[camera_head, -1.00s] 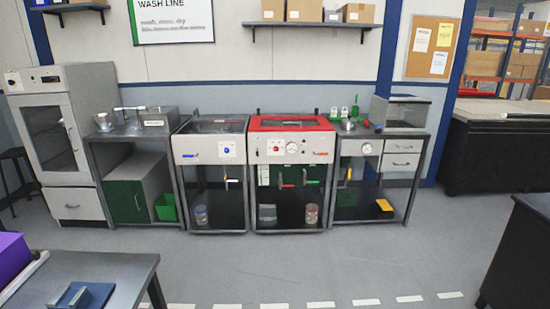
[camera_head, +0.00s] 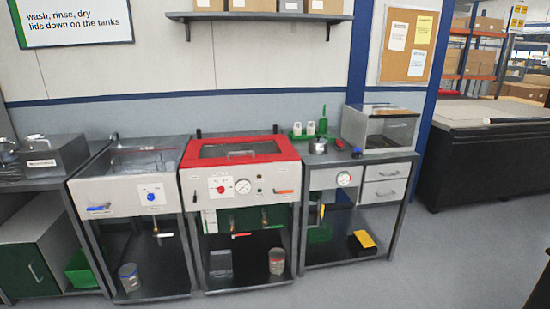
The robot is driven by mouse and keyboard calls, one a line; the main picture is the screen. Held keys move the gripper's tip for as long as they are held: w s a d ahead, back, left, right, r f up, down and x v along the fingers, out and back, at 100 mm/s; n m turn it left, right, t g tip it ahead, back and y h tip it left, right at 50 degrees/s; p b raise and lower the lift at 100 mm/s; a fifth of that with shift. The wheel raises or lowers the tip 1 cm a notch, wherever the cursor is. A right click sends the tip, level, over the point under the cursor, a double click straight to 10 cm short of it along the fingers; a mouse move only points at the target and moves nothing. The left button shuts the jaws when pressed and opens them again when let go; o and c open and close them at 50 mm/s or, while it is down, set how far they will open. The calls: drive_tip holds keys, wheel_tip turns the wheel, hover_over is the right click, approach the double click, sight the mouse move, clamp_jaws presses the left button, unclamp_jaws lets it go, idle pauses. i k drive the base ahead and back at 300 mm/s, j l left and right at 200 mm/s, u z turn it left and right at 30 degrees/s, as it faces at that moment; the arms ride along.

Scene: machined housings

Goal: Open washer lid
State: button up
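The red-topped washer (camera_head: 241,188) stands in the middle of the wash line. The front panel carries a red knob (camera_head: 243,186), a round gauge and an orange-handled lever. My gripper is not in view.
A grey tank (camera_head: 140,165) with a blue knob stands directly left of the washer. A bench (camera_head: 362,160) with a clear box (camera_head: 382,128), drawers and small items stands right. A shelf (camera_head: 260,16) hangs above. Open floor (camera_head: 420,270) lies at the front right.

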sight(190, 159)
drive_tip(key=i+u, duration=0.35)
drive_tip(key=i, duration=1.4)
